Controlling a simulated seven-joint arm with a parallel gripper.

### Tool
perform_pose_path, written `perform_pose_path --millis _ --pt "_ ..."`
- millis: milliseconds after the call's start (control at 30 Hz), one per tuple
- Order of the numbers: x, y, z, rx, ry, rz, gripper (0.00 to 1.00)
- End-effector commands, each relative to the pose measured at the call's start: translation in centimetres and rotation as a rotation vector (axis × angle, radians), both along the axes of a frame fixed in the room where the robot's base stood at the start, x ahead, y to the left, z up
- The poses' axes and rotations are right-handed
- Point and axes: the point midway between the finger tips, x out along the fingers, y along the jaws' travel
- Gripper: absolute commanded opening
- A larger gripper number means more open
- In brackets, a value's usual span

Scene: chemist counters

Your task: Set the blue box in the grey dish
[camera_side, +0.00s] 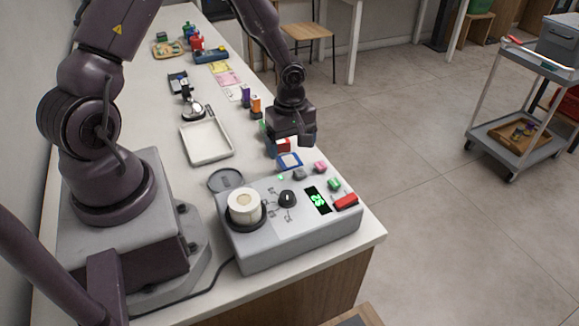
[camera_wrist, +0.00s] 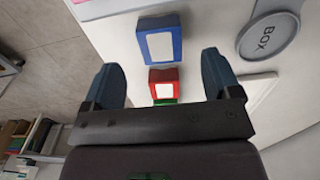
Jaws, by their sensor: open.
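The blue box (camera_side: 289,161), with a white label on top, lies on the white counter just in front of my gripper (camera_side: 290,141). In the wrist view, the blue box (camera_wrist: 160,40) is ahead of the fingertips, with a red box (camera_wrist: 164,80) nearer and between the fingers. My gripper (camera_wrist: 162,68) is open and holds nothing. The round grey dish (camera_side: 226,180) is flat and empty, left of the blue box in the side view.
A grey console (camera_side: 290,235) with a knob, display and coloured buttons stands close in front of the blue box. A white tray (camera_side: 207,142) lies behind the dish. A green item (camera_wrist: 165,101) is beside the red box. Purple (camera_side: 245,95) and orange (camera_side: 256,104) items stand farther back.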

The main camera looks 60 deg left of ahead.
Motion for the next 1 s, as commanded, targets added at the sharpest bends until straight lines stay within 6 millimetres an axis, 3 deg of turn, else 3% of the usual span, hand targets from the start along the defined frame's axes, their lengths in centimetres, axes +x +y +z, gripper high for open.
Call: perform_pose_path --millis 167,500,767,800,1000 --pt "-0.1 0.0 -1.2 0.0 0.001 0.001 0.83" --pt "-0.2 0.3 -5.7 -0.001 0.001 0.0 0.83" --pt "-0.1 0.3 -6.0 0.0 -0.001 0.002 0.83" --pt "-0.1 0.3 -6.0 0.0 -0.001 0.002 0.81" --pt "-0.1 0.3 -6.0 0.0 -0.001 0.002 0.35"
